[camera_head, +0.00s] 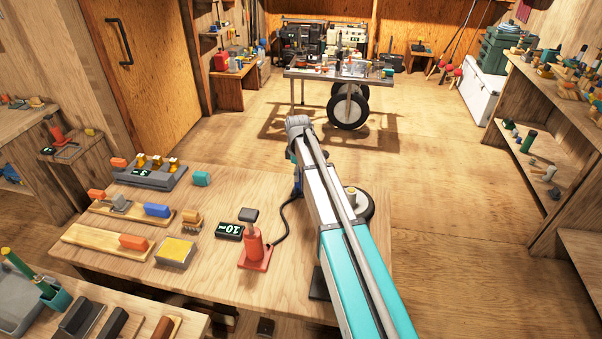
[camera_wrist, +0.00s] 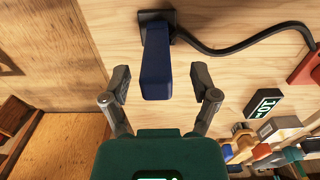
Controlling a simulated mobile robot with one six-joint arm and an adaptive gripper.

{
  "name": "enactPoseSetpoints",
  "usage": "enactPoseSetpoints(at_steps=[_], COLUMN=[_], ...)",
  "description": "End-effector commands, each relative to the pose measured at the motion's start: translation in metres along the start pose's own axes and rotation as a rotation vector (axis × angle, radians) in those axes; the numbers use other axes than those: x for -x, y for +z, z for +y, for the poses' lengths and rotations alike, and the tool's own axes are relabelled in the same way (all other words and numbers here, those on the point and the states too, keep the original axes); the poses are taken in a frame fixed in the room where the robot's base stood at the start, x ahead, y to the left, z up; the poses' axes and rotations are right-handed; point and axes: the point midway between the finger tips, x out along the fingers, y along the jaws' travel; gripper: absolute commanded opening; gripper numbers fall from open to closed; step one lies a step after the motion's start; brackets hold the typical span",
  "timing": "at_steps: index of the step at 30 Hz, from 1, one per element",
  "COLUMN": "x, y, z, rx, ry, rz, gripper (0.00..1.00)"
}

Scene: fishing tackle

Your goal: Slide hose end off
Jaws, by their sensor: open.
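The hose end is a blue block (camera_wrist: 156,62) in the wrist view, with a dark piece at its far end. A black hose (camera_wrist: 240,45) runs from there to the right, toward the red pump base (camera_wrist: 305,69). My gripper (camera_wrist: 160,78) is open, with one finger on each side of the blue block and a visible gap on both sides. I cannot tell how the hose end is seated. In the head view, the black hose (camera_head: 283,222) runs from the red pump (camera_head: 252,246) up to behind my arm, which mostly hides the hose end and gripper.
A dark display reading 10 (camera_head: 229,231) stands beside the pump. Blocks, a yellow-topped box (camera_head: 175,252) and wooden rails (camera_head: 105,242) fill the left of the bench (camera_head: 205,285). A round dark object (camera_head: 358,203) sits right of my arm. Floor lies beyond the bench edge.

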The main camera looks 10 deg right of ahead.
Motion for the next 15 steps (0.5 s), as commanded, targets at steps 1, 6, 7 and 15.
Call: enactPoseSetpoints(at_steps=[1,6,7,15], x=[-0.0051,-0.0089,-0.0092,-0.0090], y=[0.0001,0.0003,0.0003,0.0006], z=[0.0000,0.0001,0.0001,0.0002], rx=[0.000,0.000,0.000,-0.001], ry=[0.000,0.000,0.000,0.000], rz=[0.000,0.000,0.000,0.000], gripper=[0.77,0.77,0.77,0.77])
